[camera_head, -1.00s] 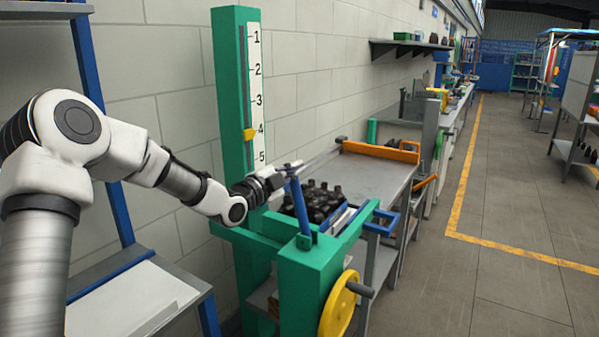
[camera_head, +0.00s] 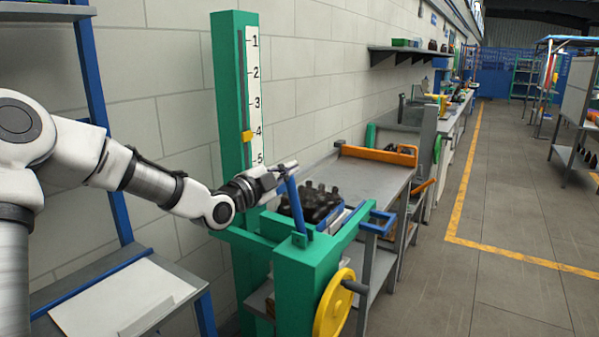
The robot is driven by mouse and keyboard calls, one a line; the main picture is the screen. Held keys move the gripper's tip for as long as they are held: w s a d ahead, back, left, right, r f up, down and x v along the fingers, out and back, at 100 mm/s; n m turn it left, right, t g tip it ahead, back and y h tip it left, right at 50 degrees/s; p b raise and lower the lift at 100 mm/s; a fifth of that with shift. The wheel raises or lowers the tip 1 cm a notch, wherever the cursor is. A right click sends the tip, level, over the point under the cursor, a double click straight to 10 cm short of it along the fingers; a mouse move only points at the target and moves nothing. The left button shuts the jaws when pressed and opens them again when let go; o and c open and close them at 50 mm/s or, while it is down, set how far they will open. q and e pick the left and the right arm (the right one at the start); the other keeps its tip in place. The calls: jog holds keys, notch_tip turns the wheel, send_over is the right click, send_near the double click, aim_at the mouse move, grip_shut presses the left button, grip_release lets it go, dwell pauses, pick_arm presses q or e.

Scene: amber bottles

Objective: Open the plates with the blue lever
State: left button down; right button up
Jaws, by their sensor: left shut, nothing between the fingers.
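The blue lever (camera_head: 295,203) stands on the front corner of a green machine frame (camera_head: 308,275), leaning slightly to the left. My left gripper (camera_head: 285,169) is shut and empty, at the lever's top end; whether it touches the lever I cannot tell. The plates cannot be made out clearly. My right gripper does not show.
A grey bench (camera_head: 365,178) with an orange rail (camera_head: 380,155) stands behind the machine. A grey shelf (camera_head: 80,268) with a white sheet (camera_head: 125,300) is at the lower left.

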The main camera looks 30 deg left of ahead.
pick_arm(q)
jog(key=s+d+f+n+g, duration=0.2)
jog(key=s+d+f+g, duration=0.15)
jog(key=f, duration=0.75)
jog(key=s+d+f+n+g, duration=0.2)
jog(key=s+f+n+g, duration=0.15)
jog(key=f, duration=0.85)
jog(key=s+d+f+n+g, duration=0.2)
jog(key=s+d+f, duration=0.15)
jog(key=f, duration=0.75)
jog(key=s+d+f+n+g+y, duration=0.1)
jog(key=s+f+n+g, duration=0.1)
jog(key=s+f, duration=0.4)
jog(key=s+d+f+n+g+y, duration=0.1)
jog(key=s+f+n+g, duration=0.2)
jog(key=s+f, duration=0.4)
jog(key=s+d+f+n+g+y, duration=0.1)
jog(key=s+f+g, duration=0.3)
jog(key=s, duration=1.2)
notch_tip(320, 180, down, 3)
jog(key=shift+s+d+f+n+g+b, duration=0.1)
jog(key=shift+s+d+n+g+b, duration=0.15)
jog(key=shift+d+n, duration=0.35)
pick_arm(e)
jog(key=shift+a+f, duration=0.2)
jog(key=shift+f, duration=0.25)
